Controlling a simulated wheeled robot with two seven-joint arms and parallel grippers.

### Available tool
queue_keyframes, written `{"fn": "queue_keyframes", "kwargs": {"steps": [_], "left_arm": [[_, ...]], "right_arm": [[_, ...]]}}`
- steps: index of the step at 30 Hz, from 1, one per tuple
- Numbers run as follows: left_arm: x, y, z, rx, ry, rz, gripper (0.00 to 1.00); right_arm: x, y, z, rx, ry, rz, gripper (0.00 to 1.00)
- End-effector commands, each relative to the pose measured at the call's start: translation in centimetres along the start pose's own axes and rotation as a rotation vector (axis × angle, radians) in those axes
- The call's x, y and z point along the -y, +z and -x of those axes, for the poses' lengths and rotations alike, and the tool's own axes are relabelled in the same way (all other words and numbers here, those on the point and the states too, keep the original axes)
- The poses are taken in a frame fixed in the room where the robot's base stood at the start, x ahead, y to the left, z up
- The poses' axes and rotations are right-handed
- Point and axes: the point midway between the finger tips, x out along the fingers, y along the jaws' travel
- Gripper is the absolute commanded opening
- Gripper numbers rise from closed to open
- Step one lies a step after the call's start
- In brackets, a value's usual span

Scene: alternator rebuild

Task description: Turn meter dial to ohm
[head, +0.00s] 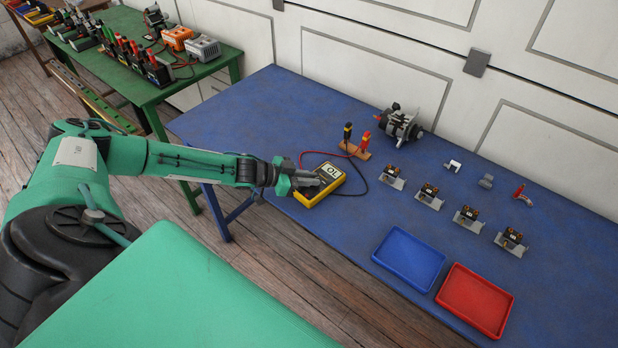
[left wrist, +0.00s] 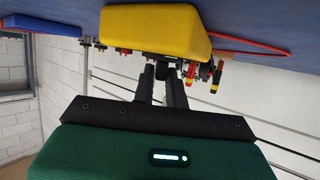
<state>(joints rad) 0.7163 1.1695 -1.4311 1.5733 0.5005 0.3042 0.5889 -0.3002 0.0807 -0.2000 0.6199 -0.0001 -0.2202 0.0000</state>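The yellow meter (head: 309,197) lies near the front edge of the blue table, and its display reads OL. My left gripper (head: 308,181) is over the meter's face and hides the dial, so its setting cannot be read. In the left wrist view the meter (left wrist: 155,30) is a yellow block at the top. The two dark fingers (left wrist: 160,72) point at it with a narrow gap between them. I cannot tell whether they touch the dial. My right gripper is not in view.
Red and black probes (head: 355,145) stand in a wooden holder behind the meter, their leads beside it. An alternator (head: 400,124) and several small parts lie to the right. A blue tray (head: 409,260) and a red tray (head: 475,300) sit at the front. The table's left part is clear.

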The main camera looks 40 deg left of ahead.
Motion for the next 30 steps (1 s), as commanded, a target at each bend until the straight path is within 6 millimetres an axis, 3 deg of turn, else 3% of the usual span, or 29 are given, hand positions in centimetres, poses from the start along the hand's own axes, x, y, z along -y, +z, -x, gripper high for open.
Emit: {"fn": "queue_keyframes", "kwargs": {"steps": [3, 14, 20, 30], "left_arm": [[0.0, 0.0, 0.0, 0.0, 0.0, 0.0, 0.33], [0.0, 0.1, 0.4, 0.0, -0.001, 0.0, 0.33], [0.1, 0.2, 2.8, 0.001, -0.002, 0.0, 0.33], [0.0, 0.3, 8.7, 0.002, -0.002, 0.0, 0.33]], "right_arm": [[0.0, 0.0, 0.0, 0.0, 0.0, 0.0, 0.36], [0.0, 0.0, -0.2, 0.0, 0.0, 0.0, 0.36], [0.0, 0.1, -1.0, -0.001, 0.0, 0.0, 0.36], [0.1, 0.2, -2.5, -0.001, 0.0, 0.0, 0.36]]}}
